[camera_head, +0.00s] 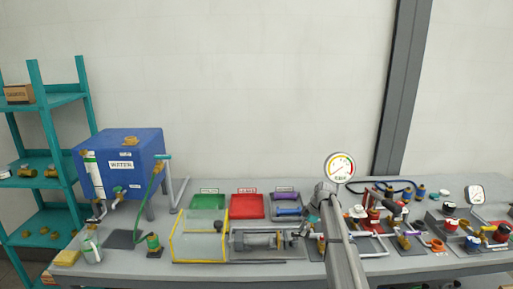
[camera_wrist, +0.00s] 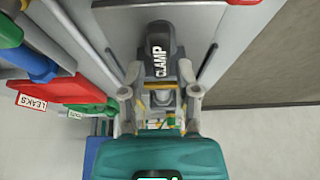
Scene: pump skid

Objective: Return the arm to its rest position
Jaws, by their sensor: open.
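My arm (camera_head: 343,245) rises from the front edge of the bench in the head view, with its upper joint in front of the pump area. My gripper (camera_wrist: 160,85) is open in the wrist view, with a grey finger on each side. A dark grey part marked CLAMP (camera_wrist: 159,55) lies between and just beyond the fingers; I cannot tell whether they touch it. The gripper tip is not clear in the head view.
A clear yellow-edged box (camera_head: 199,240) and a pump unit (camera_head: 262,240) sit left of my arm. A gauge (camera_head: 340,167) stands close beside my arm. Valves and hoses crowd the right.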

